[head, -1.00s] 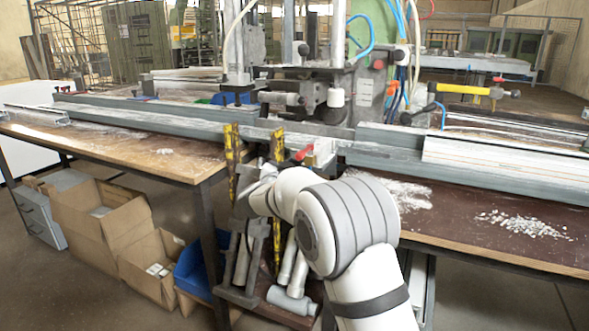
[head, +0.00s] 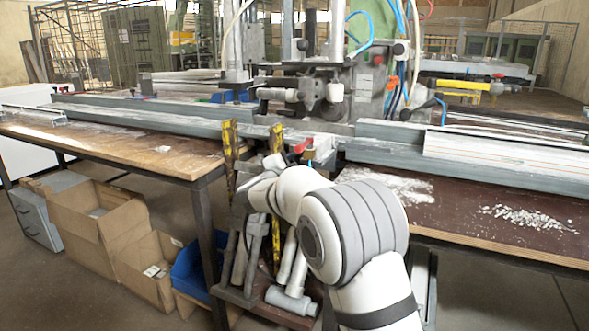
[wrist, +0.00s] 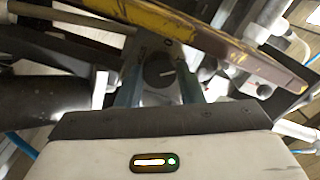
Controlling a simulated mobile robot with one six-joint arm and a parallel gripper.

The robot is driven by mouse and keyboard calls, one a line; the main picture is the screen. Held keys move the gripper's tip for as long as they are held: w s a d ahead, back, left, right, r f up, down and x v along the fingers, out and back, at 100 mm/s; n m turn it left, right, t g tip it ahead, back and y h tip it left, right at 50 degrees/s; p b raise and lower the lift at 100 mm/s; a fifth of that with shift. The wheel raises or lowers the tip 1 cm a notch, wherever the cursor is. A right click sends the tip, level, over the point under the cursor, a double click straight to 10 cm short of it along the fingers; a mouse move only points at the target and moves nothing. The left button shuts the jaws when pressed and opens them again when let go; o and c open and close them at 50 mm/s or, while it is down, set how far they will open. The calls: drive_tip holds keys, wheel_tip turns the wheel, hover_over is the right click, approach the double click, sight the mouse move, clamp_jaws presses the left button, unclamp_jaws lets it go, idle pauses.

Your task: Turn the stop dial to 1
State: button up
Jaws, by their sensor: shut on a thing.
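The stop dial (wrist: 157,71) is a dark round knob with a short white mark, seen in the wrist view between the two fingers of my gripper (wrist: 159,82). The mark points to the right in that view. The fingers are shut on the dial, one on each side. Small marks show on the grey plate around it, but I cannot read them surely. In the head view my wrist is at the front of the bench, beside the yellow bars, and my fingertips and the dial are hidden there.
A yellow worn bar (wrist: 190,32) crosses just beyond the dial in the wrist view. A red lever (head: 304,146) is close to my wrist. Upright yellow bars (head: 229,150) stand at its left. Cardboard boxes (head: 90,225) stand under the bench's left part.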

drive_tip(key=shift+f+m, duration=0.15)
drive_tip(key=shift+m, duration=0.55)
drive_tip(key=shift+b, duration=0.3)
drive_tip(key=o, duration=0.7)
drive_tip(key=p+v, duration=0.1)
drive_tip(key=v, duration=0.6)
drive_tip(key=shift+s+p, duration=0.4)
drive_tip(key=shift+a, duration=0.1)
